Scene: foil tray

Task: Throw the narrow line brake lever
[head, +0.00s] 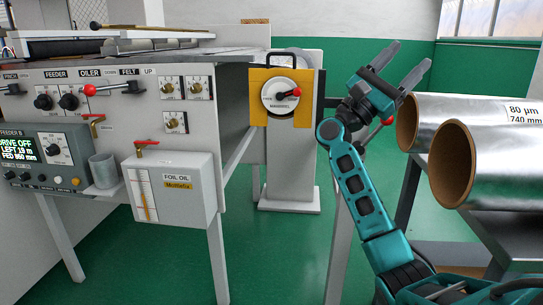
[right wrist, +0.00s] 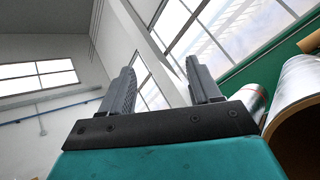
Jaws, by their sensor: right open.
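I cannot tell for sure which lever is the narrow line brake lever. A red-knobbed lever (head: 387,120) shows partly behind my right gripper in the head view, its lower part hidden by my arm. Another red knob (head: 295,92) sits on the round mandrel dial, and a third (head: 89,90) is on the oiler panel at left. My right gripper (head: 407,62) is raised, open and empty, fingers pointing up and right. In the right wrist view its two fingers (right wrist: 161,82) stand apart with only windows and wall between them. My left gripper is out of view.
Foil rolls (head: 478,165) lie on a dark stand at right, close to my right arm. The grey machine panel (head: 120,120) with its foil oil box (head: 180,195) fills the left. Green floor (head: 280,255) is open between the machine and my right arm.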

